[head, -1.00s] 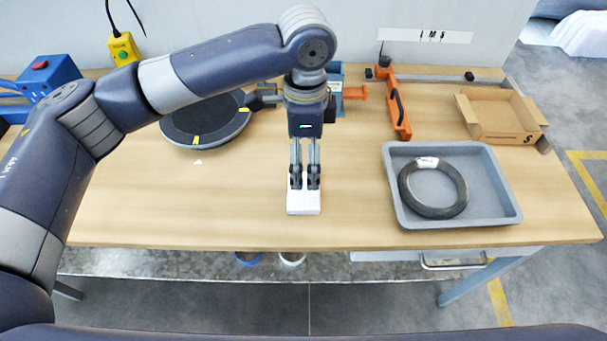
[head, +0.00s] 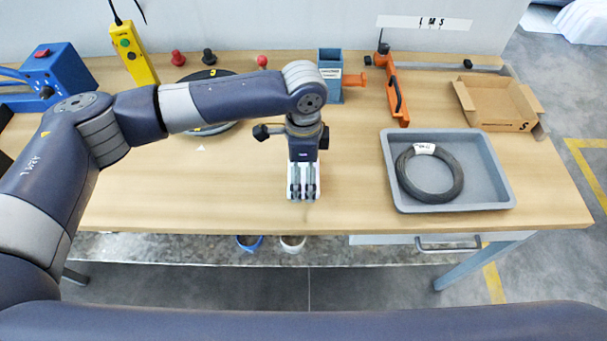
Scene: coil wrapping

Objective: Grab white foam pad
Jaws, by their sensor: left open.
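The white foam pad (head: 291,182) lies on the wooden table near its front edge, left of the grey tray. My left gripper (head: 303,194) points straight down over the pad, with its two fingers apart. The fingers and wrist hide much of the pad, and I cannot tell whether the fingertips touch it. My right gripper is not in view.
A grey tray (head: 390,170) holds a black coil (head: 458,190) to the right. Behind it are an orange clamp tool (head: 398,98) and an open cardboard box (head: 500,122). A dark round turntable (head: 215,129) stands behind my left arm. The table between pad and tray is clear.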

